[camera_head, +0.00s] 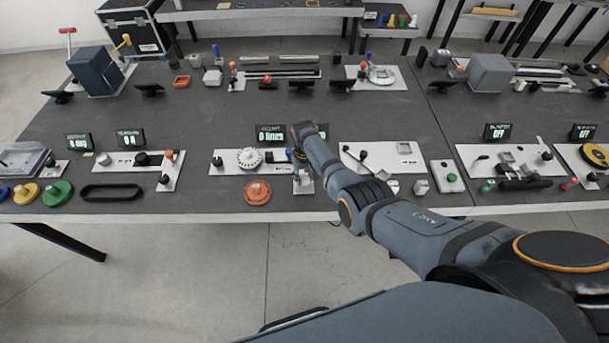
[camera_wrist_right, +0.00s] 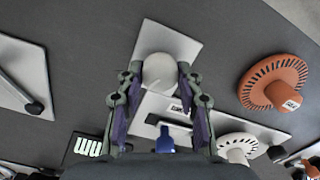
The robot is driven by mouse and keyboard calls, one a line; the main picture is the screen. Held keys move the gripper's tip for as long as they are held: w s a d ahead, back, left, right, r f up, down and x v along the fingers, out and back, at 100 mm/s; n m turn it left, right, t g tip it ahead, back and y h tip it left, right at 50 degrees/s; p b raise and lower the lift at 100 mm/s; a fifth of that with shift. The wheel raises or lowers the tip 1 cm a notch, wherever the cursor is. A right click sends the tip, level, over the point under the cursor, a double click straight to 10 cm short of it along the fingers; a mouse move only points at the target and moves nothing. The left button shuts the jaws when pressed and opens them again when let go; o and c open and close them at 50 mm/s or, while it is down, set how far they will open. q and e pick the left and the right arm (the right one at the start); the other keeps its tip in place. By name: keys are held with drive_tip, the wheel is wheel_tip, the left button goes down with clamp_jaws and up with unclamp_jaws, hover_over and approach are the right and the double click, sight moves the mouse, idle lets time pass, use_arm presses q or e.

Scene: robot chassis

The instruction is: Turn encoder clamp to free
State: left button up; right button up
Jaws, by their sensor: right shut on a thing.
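My right gripper (camera_wrist_right: 159,72) has its two fingers on either side of a pale round knob (camera_wrist_right: 158,76) and is shut on it. The knob stands on a small light plate (camera_wrist_right: 185,45). A blue handle (camera_wrist_right: 165,142) lies behind the fingers, nearer my wrist. The encoder plate (camera_head: 228,165) carries a white slotted disc (camera_head: 249,158), which also shows in the right wrist view (camera_wrist_right: 237,145). In the head view my right arm partly hides the small plate (camera_head: 304,187) and my fingers. Which side the clamp is set to cannot be told. My left gripper is not in view.
An orange slotted disc (camera_head: 257,192) lies in front of the encoder plate. A display (camera_head: 270,134) behind it reads "0 lines". Another plate (camera_head: 385,158) stands to the right of my arm. The bench is crowded with fixtures; bare grey surface lies behind the displays.

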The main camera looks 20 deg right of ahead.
sight(304, 178)
drive_tip(key=shift+n+p, duration=0.3)
drive_tip(key=shift+n, duration=1.9)
drive_tip(key=o, duration=1.2)
drive_tip(key=shift+c, duration=0.2)
drive_tip(key=shift+r, duration=0.1)
wheel_tip(304, 178, up, 12)
